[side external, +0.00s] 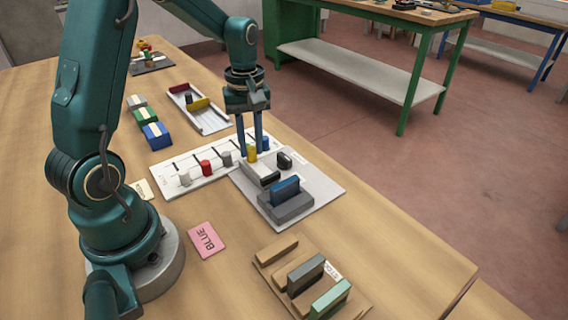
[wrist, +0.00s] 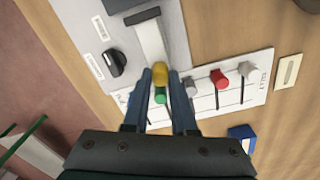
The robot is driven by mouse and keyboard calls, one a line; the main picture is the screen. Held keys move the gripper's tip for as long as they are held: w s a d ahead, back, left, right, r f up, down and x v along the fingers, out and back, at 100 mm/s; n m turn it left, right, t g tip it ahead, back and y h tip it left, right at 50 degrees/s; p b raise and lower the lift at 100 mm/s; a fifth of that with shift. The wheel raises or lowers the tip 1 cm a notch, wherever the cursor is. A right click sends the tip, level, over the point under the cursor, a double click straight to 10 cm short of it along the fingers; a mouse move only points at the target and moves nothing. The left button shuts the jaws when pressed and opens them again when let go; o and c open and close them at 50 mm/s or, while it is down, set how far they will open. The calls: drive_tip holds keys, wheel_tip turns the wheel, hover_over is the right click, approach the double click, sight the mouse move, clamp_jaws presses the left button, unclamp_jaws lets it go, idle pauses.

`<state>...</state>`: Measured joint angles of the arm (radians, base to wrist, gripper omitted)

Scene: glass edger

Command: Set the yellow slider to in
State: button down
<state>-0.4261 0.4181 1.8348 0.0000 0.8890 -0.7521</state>
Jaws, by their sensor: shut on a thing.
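The white slider panel (side external: 171,176) lies on the bench and carries several coloured knobs on dark slots; it also shows in the wrist view (wrist: 258,84). The yellow slider knob (side external: 252,156) is at the panel's end beside the grey machine plate. My gripper (side external: 255,148) reaches down over it with its fingers on either side of the knob. In the wrist view, the yellow knob (wrist: 160,74) sits between my fingertips (wrist: 160,72). A green knob (wrist: 160,96) shows behind, between the fingers. The finger contact and the slider's markings are too small to make out.
Red (wrist: 219,77) and grey (wrist: 191,84) knobs stand close by on the panel. The grey machine plate (side external: 325,187) holds a black knob (side external: 284,161) and a blue slab (side external: 286,190). A pink card (side external: 207,240) and wooden rack (side external: 268,252) lie nearer. Bare bench lies between them.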

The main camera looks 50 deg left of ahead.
sight(262, 170)
drive_tip(key=shift+d, duration=2)
drive_tip(key=c, duration=0.7)
unclamp_jaws()
drive_tip(key=shift+r, duration=0.1)
wheel_tip(262, 170, up, 4)
drive_tip(key=shift+w+f, duration=0.1)
drive_tip(key=shift+f, duration=0.05)
drive_tip(key=shift+r, duration=0.65)
